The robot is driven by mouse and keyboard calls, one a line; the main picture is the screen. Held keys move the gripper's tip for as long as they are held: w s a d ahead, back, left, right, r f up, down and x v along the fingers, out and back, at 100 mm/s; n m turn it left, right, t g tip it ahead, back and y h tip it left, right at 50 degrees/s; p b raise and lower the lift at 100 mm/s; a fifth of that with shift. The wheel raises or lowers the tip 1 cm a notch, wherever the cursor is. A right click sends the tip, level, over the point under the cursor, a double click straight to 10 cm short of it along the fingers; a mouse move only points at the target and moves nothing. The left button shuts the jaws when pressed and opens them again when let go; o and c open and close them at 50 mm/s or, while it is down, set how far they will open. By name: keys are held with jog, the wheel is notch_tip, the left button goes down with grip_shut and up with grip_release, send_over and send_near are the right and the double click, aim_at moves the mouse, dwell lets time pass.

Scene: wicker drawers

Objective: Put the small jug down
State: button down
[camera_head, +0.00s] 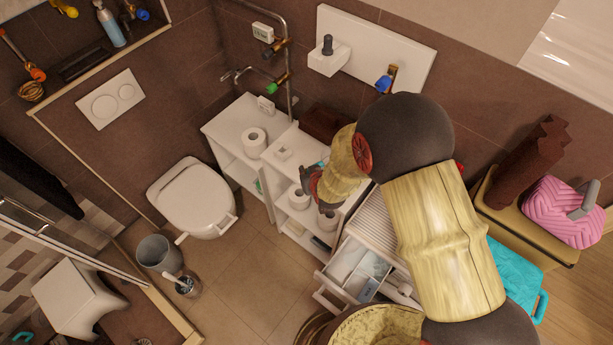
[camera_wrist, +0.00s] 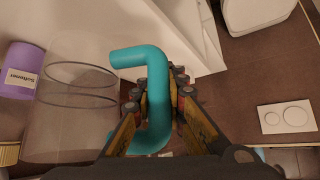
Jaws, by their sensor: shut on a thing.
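In the wrist view the small jug (camera_wrist: 75,105) has a clear, see-through body at the left and a thick teal handle (camera_wrist: 158,105). My gripper (camera_wrist: 160,90) is shut on the handle, with a finger on each side of it. In the head view my gripper (camera_head: 314,185) is over the white shelf unit (camera_head: 226,128), and my arm hides much of the unit's right side. The jug's body is hard to make out in that view. I cannot tell whether its base touches a surface.
A purple softener container (camera_wrist: 24,70) shows beyond the clear jug. A toilet roll (camera_head: 254,141) stands on the unit's top. An open drawer (camera_head: 357,270) with divided compartments juts out below my arm. The toilet (camera_head: 192,197) is to the left, with open floor between.

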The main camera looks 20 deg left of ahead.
jog(key=shift+w+a+f, duration=0.1)
jog(key=shift+w+f, duration=0.05)
jog(key=shift+f, duration=1.65)
jog(key=shift+w, duration=0.1)
jog(key=shift+f, duration=0.2)
jog(key=c, duration=1.8)
grip_release()
jog(key=shift+r, duration=0.1)
jog(key=shift+s+r, duration=0.2)
jog(key=shift+r, duration=0.2)
jog(key=v, duration=1.1)
jog(key=shift+s+p, duration=0.2)
jog(key=shift+p, duration=0.1)
